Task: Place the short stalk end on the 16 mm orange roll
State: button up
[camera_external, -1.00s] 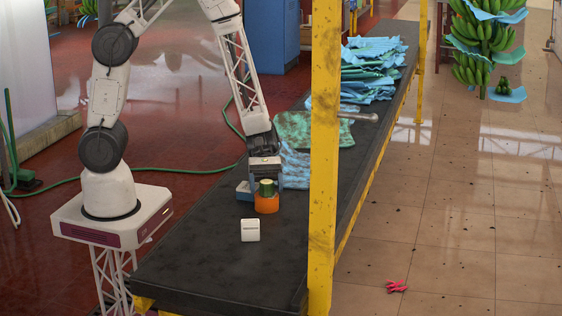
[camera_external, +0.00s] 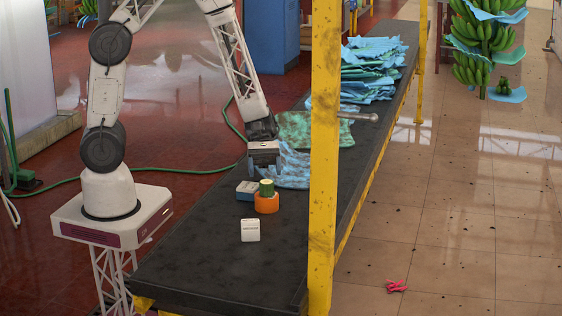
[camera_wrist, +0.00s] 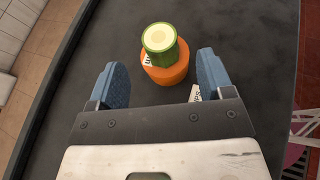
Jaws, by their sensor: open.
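The short green stalk end (camera_external: 266,188) stands upright on the orange roll (camera_external: 267,204) on the dark table. The exact contact between stalk end and roll is partly hidden.
A white block (camera_external: 250,230) stands nearer the front. Blue crumpled sheets (camera_external: 290,170) and a greenish bag (camera_external: 310,130) lie behind. A yellow post (camera_external: 323,160) rises at the table's right edge. The table's front is clear.

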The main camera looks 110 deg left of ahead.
jog(key=shift+v, duration=2.8)
jog(key=shift+r, duration=0.1)
jog(key=s+d+r+m+g+y, duration=0.55)
jog(key=s+d+r+m, duration=0.25)
jog(key=d+r+m, duration=0.4)
jog(key=s+d+r+m+t+y, duration=0.2)
jog(key=s+r+m+y, duration=0.5)
jog(key=s+r+m, duration=0.3)
notch_tip(320, 180, up, 3)
jog(key=shift+s+d+r+m+t, duration=0.15)
jog(key=shift+s+d+m+t, duration=0.2)
jog(key=shift+s, duration=0.7)
